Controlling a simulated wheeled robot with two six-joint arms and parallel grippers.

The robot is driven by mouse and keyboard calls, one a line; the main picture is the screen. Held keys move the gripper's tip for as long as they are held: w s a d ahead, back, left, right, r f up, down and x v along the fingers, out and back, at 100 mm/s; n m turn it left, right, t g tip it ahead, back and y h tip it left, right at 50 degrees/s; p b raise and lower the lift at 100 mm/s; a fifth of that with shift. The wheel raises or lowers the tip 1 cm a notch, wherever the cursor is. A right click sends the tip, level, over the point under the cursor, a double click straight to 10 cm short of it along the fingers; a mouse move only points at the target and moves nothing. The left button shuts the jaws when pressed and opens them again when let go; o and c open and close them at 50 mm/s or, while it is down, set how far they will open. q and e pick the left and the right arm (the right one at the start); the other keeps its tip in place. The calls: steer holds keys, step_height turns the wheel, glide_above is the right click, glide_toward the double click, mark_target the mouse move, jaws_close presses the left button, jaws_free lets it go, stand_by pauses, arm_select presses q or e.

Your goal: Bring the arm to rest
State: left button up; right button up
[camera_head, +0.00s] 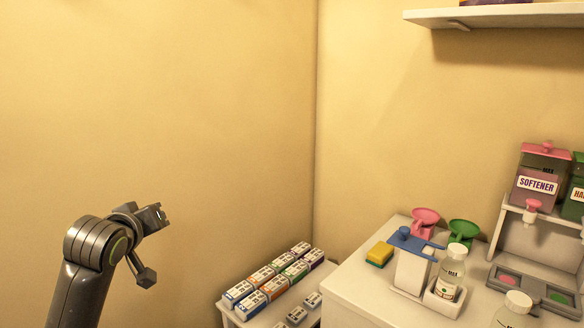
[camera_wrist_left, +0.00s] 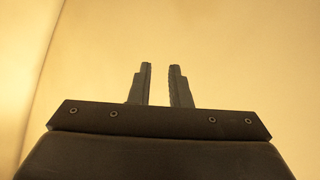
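My left arm comes in at the lower left of the head view, in front of the bare wall. Its left gripper (camera_head: 158,215) is raised clear of the shelf and counter and touches nothing. In the left wrist view the two dark fingers of the left gripper (camera_wrist_left: 160,72) stand apart with an empty gap between them. Behind them is only plain yellow wall. My right gripper is in neither view.
Several small boxes (camera_head: 270,278) stand in rows on a low white stand. Space around my left gripper is free.

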arm_select(q)
steer(key=s+f+m+g, duration=0.1)
steer(key=s+f+g, duration=0.1)
steer(key=s+f, duration=0.5)
steer(key=s+a+f+m+g, duration=0.1)
steer(key=s+f, duration=0.3)
steer(key=f, duration=0.6)
steer(key=s+f+m+g, duration=0.1)
steer(key=s+f+g, duration=0.1)
steer(key=s+f, duration=0.5)
steer(key=s+f+m+g, duration=0.15)
steer(key=s+f, duration=0.25)
steer(key=s, duration=0.4)
steer(key=s+f+g, duration=0.2)
steer(key=s+f, duration=0.2)
steer(key=s, duration=0.3)
steer(key=s+f+m+g, duration=0.1)
steer(key=s+f+g, duration=0.15)
steer(key=s, duration=0.55)
steer(key=s+f+x, duration=0.1)
steer(key=s+x, duration=0.2)
steer(key=x, duration=0.9)
steer(key=s+x, duration=0.3)
steer(key=x, duration=0.8)
steer(key=s+d+f+g+p, duration=0.1)
steer(key=s+f, duration=1.3)
steer(key=f, duration=0.3)
steer(key=shift+g, duration=0.3)
